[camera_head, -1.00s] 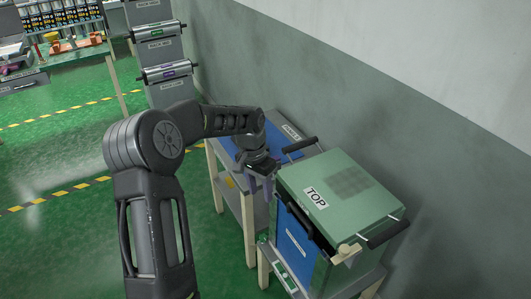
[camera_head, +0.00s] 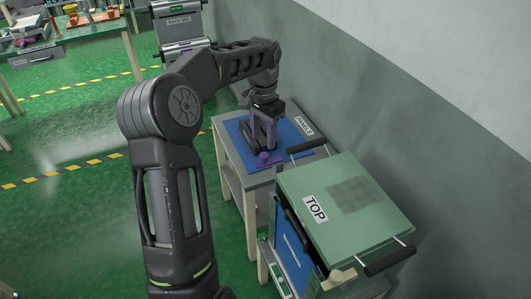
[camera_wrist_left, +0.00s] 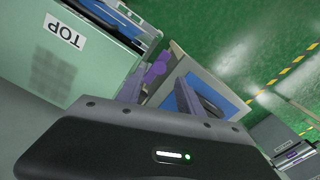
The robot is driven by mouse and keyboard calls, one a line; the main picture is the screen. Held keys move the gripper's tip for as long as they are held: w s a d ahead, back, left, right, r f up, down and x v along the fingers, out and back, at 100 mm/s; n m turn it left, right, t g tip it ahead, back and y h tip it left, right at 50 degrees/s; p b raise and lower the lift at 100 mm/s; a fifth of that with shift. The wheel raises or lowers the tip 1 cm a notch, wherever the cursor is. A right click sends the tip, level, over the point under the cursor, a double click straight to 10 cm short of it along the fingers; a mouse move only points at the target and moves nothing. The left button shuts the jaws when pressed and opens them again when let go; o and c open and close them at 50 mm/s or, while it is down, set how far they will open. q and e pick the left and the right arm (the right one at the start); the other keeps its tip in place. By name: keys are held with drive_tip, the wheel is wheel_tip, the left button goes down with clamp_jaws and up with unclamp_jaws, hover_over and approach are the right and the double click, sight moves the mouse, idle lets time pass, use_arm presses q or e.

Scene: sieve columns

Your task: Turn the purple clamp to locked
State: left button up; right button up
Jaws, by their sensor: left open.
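A purple part with a round knob (camera_head: 264,158), which looks like the purple clamp, is at the near part of the blue-topped side table. It also shows in the left wrist view (camera_wrist_left: 156,71). My left gripper (camera_head: 262,143) points down over that table, open, its purple-grey fingers close above and around the knob. In the left wrist view, the open fingers (camera_wrist_left: 160,90) stand to either side below the knob. I cannot tell whether they touch it, nor which way the clamp is turned. My right gripper is not in view.
A green box marked TOP (camera_head: 350,195) with black handles stands just right of the table, close to my left gripper. A grey wall is behind. A rack with rollers (camera_head: 180,22) stands at the back.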

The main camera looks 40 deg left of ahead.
sight(264, 154)
use_arm(q)
drive_tip(key=shift+f+p, duration=0.5)
drive_tip(key=shift+f, duration=3.5)
drive_tip(key=shift+c, duration=0.2)
clamp_jaws()
